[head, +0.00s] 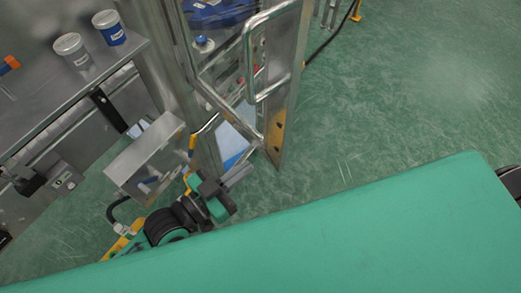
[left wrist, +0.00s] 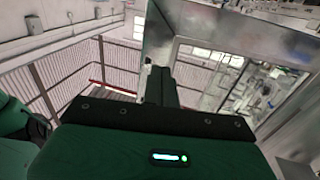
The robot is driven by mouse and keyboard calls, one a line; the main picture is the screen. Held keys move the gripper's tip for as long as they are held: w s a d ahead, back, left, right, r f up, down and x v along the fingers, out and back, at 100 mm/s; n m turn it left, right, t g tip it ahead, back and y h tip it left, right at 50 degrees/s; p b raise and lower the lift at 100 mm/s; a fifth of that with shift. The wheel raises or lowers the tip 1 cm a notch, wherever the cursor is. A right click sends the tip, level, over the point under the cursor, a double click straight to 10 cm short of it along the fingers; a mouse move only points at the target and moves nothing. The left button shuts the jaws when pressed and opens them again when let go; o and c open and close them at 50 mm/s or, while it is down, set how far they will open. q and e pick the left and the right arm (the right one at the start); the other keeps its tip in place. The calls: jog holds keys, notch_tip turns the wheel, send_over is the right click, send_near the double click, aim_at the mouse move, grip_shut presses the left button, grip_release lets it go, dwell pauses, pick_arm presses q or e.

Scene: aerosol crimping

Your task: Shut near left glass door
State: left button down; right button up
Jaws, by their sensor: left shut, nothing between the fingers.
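The glass door (head: 279,95) has a metal frame and a bent tubular handle (head: 250,55). In the head view it stands open, swung out from the metal cabinet post. My left gripper (head: 240,174) is low beside the door's bottom end, with its fingers pointing toward the frame. I cannot tell whether they touch it. In the left wrist view the closed fingers (left wrist: 160,84) show with nothing between them, and a metal-framed glass panel (left wrist: 230,72) is just to their right. My right gripper is not in view.
A metal shelf (head: 60,107) at left holds a white-lidded grey jar (head: 72,50) and a blue jar (head: 110,28). A metal box (head: 145,155) sits close to my left arm. A dark cable (head: 325,43) runs behind the door. Green floor (head: 400,90) is clear at right.

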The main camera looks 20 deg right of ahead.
aim_at(271, 148)
pick_arm(q)
jog(key=p+x, duration=0.1)
jog(key=x, duration=0.3)
jog(key=shift+w+d+r+p, duration=0.15)
jog(key=shift+w+d+p, duration=0.05)
jog(key=shift+d+p, duration=0.2)
jog(key=shift+w+d, duration=0.25)
jog(key=shift+d, duration=0.2)
jog(key=shift+d, duration=0.1)
